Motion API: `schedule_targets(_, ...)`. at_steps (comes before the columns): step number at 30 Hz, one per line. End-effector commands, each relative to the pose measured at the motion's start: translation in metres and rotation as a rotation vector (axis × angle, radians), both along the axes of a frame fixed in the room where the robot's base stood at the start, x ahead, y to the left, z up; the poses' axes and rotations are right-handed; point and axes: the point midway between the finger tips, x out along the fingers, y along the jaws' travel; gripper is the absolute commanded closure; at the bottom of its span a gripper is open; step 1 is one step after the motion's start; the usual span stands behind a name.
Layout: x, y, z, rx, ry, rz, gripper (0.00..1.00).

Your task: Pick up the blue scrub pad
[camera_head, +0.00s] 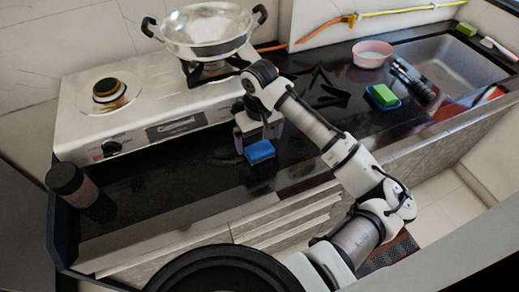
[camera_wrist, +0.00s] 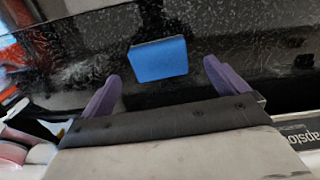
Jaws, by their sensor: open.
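The blue scrub pad (camera_head: 260,151) lies on the dark countertop, just in front of the stove. In the wrist view the pad (camera_wrist: 158,60) shows as a flat blue block beyond the fingertips and roughly midway between them. My gripper (camera_head: 259,133) is directly above and close to the pad in the head view. Its two purple fingers are spread apart in the wrist view (camera_wrist: 160,75), with nothing between them. The pad appears apart from the fingers.
A gas stove (camera_head: 165,100) with a wide pan (camera_head: 207,28) stands behind my gripper. A dark jar (camera_head: 72,185) is at the left. A pink bowl (camera_head: 372,54), a green sponge (camera_head: 383,95) and the sink (camera_head: 455,70) are at the right. Counter left of the pad is clear.

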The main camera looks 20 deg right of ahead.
Motion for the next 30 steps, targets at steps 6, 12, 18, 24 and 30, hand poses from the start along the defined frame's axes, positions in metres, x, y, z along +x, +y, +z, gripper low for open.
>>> schedule_targets(6,0.0,-0.001,-0.029,0.0,0.003,-0.002,0.02)
schedule_targets(12,0.0,-0.001,-0.044,-0.001,0.0,-0.001,0.02)
schedule_targets(18,0.0,-0.001,-0.045,0.0,0.0,-0.001,0.04)
schedule_targets(24,0.0,-0.001,-0.045,0.0,0.0,-0.001,0.31)
schedule_targets(30,0.0,-0.001,-0.044,0.0,0.0,-0.001,0.49)
